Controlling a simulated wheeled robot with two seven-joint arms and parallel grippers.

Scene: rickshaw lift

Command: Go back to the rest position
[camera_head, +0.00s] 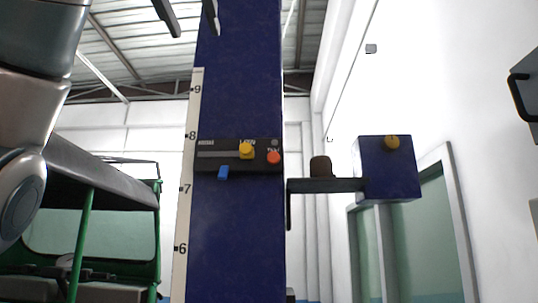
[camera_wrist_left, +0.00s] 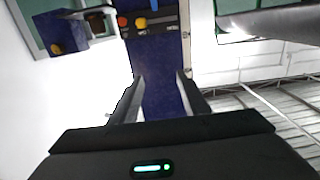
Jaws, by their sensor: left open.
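My left gripper (camera_head: 190,20) is at the top of the head view, in front of the blue lift column (camera_head: 238,230). Its two dark fingers are apart with nothing between them. In the left wrist view the open gripper (camera_wrist_left: 159,76) points at the blue column (camera_wrist_left: 160,65), which shows upside down. The column bears a dark control panel (camera_head: 210,154) with a yellow knob (camera_head: 246,150), a red button (camera_head: 274,157) and a blue lever (camera_head: 223,172). The fingers look apart from the panel. My right gripper is not recognisable in either view.
A green rickshaw with a dark roof (camera_head: 105,170) stands at the left behind my arm. A blue box (camera_head: 386,170) with a yellow knob sticks out right of the column on a dark arm (camera_head: 325,185). A dark curved piece (camera_head: 520,98) shows at the right edge.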

